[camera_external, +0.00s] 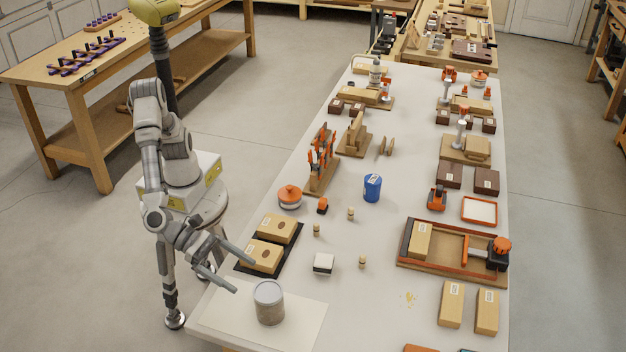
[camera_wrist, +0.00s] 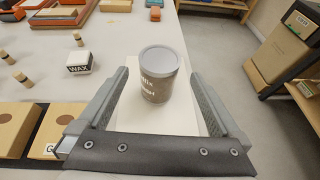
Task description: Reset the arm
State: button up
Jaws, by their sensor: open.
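My gripper (camera_external: 243,276) is open and empty near the front left of the white-topped bench (camera_external: 390,215). A tin with a grey lid (camera_external: 269,302) stands upright on a pale sheet at the bench's near end. In the wrist view the tin (camera_wrist: 160,75) appears between the open fingers (camera_wrist: 160,105), in front of them. The fingers look apart from it. Printing on the tin is only partly readable. My arm reaches over the bench's left edge.
A black tray (camera_external: 284,243) with two wooden boxes lies beside my forearm. A white wax block (camera_external: 323,263), small wooden pegs (camera_external: 362,262) and a blue can (camera_external: 372,187) stand farther in. An orange-edged wooden tray (camera_external: 402,264) is at the right. Bare bench surface lies between them.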

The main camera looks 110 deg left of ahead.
jog(key=s+a+r+n+g+y+p, duration=0.1)
jog(key=a+r+n+g, duration=0.2)
jog(key=a+n, duration=0.8)
jog(key=s+a+r+n+g+y, duration=0.1)
jog(key=a+r+n+g+y, duration=0.15)
jog(key=a+n, duration=0.85)
jog(key=s+a+n+g+h+b, duration=0.1)
jog(key=s+a+n+g+h, duration=0.15)
jog(key=s+a+n, duration=1.55)
jog(key=s+a+r+m+p, duration=0.1)
jog(key=a+r+p, duration=0.1)
jog(key=r+p, duration=0.7)
jog(key=s+a+r+m+p, duration=0.1)
jog(key=a+r+m+p, duration=0.1)
jog(key=r+p, duration=0.7)
jog(key=shift+r+p, duration=0.4)
jog(key=shift+r, duration=0.05)
